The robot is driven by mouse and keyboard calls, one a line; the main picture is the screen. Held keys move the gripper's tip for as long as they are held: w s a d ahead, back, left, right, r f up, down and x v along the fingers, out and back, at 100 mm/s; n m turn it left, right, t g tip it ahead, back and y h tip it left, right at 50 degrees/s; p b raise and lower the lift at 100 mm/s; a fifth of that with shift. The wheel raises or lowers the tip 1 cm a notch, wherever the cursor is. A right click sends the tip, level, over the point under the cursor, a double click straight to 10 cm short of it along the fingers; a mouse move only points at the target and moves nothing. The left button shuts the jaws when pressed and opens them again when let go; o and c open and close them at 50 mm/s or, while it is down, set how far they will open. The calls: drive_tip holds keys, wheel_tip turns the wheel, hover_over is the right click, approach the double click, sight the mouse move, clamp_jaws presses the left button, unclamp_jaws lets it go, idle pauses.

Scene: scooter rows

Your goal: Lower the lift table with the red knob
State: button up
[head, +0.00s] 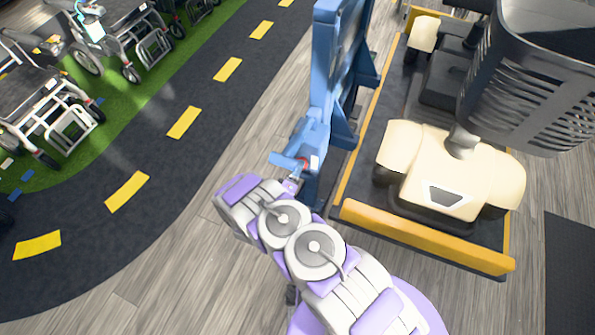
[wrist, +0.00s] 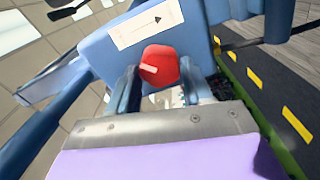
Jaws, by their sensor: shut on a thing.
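The red knob (wrist: 160,65) sits between the two fingers of my gripper (wrist: 160,88) in the wrist view, on a blue housing (wrist: 205,32) with a white arrow label (wrist: 145,24). My gripper is shut on the knob. In the head view a bit of the red knob (head: 310,164) shows at the blue post, with my gripper (head: 296,174) against it and partly hidden by my arm. The lift table (head: 345,195) stands right of the post, with a yellow front edge. A cream scooter (head: 450,170) with a dark basket stands on it.
Wheelchairs (head: 40,100) stand on green floor at the left. A dark track (head: 165,160) with yellow dashes runs between them and the blue post (head: 335,80). Bare wood floor (head: 170,265) lies left of my arm. A dark mat (head: 570,265) lies at the right.

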drive_tip(key=shift+a+n, duration=0.25)
drive_tip(key=shift+n, duration=0.05)
drive_tip(key=o, duration=1)
drive_tip(key=shift+a+f, duration=0.1)
drive_tip(key=shift+a, duration=0.05)
drive_tip(key=shift+o, duration=0.2)
drive_tip(key=shift+d, duration=0.2)
drive_tip(key=p+v, duration=0.3)
drive_tip(key=v, duration=1.4)
drive_tip(key=shift+s+p, duration=0.15)
drive_tip(key=shift+p, duration=0.2)
drive_tip(key=shift+a, duration=0.2)
